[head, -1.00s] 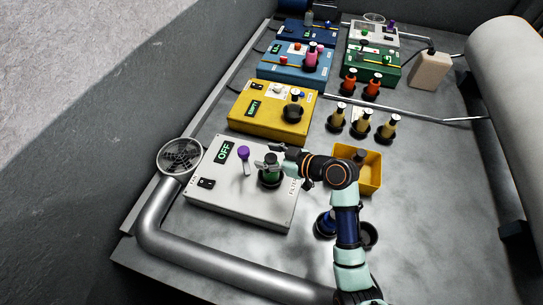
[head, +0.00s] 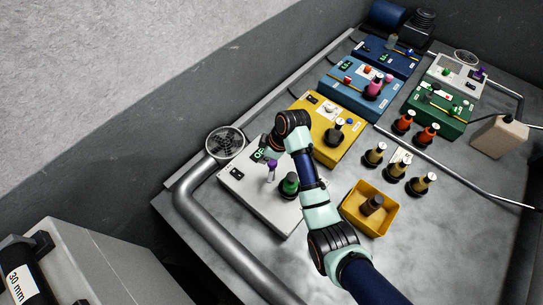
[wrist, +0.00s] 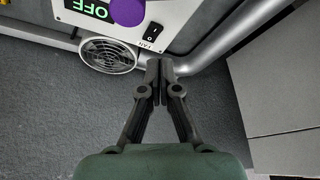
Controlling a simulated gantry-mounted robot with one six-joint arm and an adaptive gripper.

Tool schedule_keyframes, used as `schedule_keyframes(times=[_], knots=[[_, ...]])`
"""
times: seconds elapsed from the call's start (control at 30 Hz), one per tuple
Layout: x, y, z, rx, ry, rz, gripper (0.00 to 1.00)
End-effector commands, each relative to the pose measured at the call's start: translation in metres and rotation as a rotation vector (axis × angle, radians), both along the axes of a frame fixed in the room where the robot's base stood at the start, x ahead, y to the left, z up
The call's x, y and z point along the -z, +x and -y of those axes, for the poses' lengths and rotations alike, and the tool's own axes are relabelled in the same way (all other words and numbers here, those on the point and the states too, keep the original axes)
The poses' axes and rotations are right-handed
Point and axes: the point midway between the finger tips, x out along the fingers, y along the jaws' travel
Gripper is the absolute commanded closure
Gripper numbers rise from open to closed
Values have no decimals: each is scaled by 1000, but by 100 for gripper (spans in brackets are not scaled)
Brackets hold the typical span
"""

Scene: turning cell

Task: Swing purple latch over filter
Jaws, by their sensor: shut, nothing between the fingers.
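The white box with the lit OFF display (head: 259,155) stands at the near left of the bench. The purple-topped latch (head: 271,165) stands upright on it, to the left of the green filter (head: 289,183), and is not over it. In the wrist view, the round purple top (wrist: 128,11) shows at the upper edge, beside the OFF display. My gripper (wrist: 159,70) is shut and empty, near the box's edge by the FAN switch (wrist: 152,32) and apart from the latch. In the head view, my arm hides part of the box, and the fingertips are hard to make out.
A round fan (head: 226,142) and a thick metal pipe (head: 205,215) run along the box's left side. A yellow box (head: 312,106) stands behind. A yellow bin (head: 352,210) with a dark bottle is at the right. Several bottles stand beyond it.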

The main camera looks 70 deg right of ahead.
Motion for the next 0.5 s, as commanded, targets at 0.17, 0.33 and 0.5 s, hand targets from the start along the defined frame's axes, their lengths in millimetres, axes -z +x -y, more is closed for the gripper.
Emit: schedule_keyframes(times=[0.17, 0.33, 0.5], knots=[[1, 2, -3, -22, 7, -34, 100], [17, 7, -4, -20, 8, -32, 100], [51, 18, -5, -20, 9, -32, 100]])
